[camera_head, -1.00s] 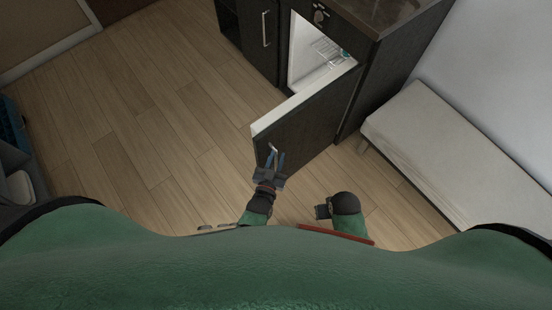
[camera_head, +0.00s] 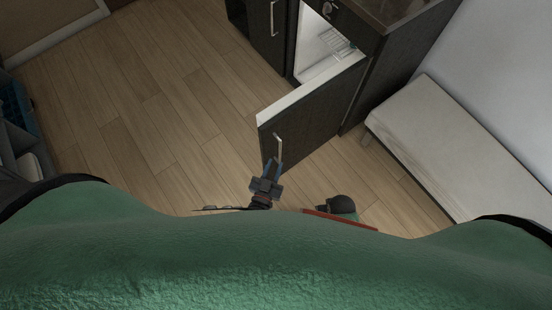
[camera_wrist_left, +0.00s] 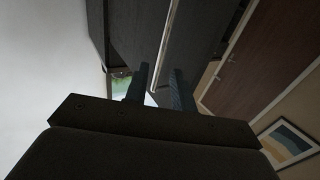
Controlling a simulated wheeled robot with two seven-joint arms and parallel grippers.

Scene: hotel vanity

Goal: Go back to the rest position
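My left gripper (camera_head: 273,164) points up the head view, just below the metal handle (camera_head: 279,148) of the open dark cabinet door (camera_head: 318,112). Its two fingers are apart with nothing seen held between them. In the left wrist view the fingers (camera_wrist_left: 157,88) also stand apart, with a dark panel and a thin pale bar beyond them. Whether the fingers touch the handle is unclear. My right gripper (camera_head: 322,208) is a small dark piece beside the right wrist, low in the head view; its fingers cannot be made out.
The open cabinet shows a white interior (camera_head: 320,52) with a wire rack. A pale bench (camera_head: 450,140) stands at the right along the wall. Wooden floor (camera_head: 150,110) is clear to the left. A framed picture (camera_wrist_left: 290,142) shows in the left wrist view.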

